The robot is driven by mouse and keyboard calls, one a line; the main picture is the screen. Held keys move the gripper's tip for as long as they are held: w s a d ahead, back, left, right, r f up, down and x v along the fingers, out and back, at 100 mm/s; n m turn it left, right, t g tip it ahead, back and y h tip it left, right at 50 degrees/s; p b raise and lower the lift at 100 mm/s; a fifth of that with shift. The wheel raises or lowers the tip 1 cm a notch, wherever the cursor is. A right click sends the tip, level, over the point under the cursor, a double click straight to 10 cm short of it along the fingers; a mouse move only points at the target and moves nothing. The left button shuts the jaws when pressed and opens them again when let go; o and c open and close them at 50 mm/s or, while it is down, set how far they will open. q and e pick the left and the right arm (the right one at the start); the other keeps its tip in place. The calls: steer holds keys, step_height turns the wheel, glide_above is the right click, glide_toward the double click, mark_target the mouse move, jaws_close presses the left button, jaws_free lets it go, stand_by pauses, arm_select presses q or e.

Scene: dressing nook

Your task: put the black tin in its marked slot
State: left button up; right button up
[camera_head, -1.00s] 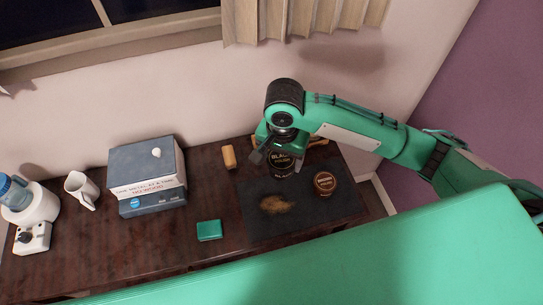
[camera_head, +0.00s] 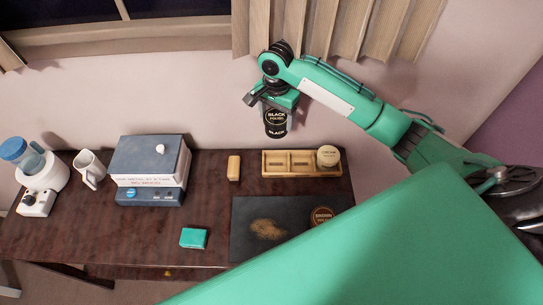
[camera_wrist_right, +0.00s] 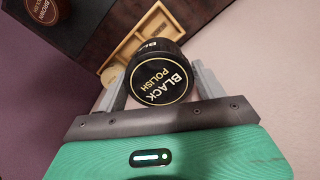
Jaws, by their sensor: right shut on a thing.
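The black tin (camera_head: 276,122), labelled "BLACK POLISH", is held by my right gripper (camera_head: 271,101) in the head view, raised above the back of the table. In the right wrist view the tin (camera_wrist_right: 160,75) sits between the two grey fingers of my right gripper (camera_wrist_right: 161,88), which is shut on it. A wooden tray (camera_head: 270,174) with compartments stands on the table, below and slightly right of the tin. A cream tin (camera_head: 328,156) is in its right compartment; the left and middle ones look empty. Slot markings are too small to read. My left gripper is not in view.
A brown tin (camera_head: 322,216) stands on a dark mat (camera_head: 243,238) with a brown smear. A tan block (camera_head: 234,168) is left of the tray.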

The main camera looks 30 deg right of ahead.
steer(key=shift+f+p, duration=1.05)
steer(key=shift+f, duration=7.9)
steer(key=shift+f, duration=0.1)
steer(key=o, duration=0.6)
steer(key=shift+f, duration=0.1)
steer(key=o, duration=0.5)
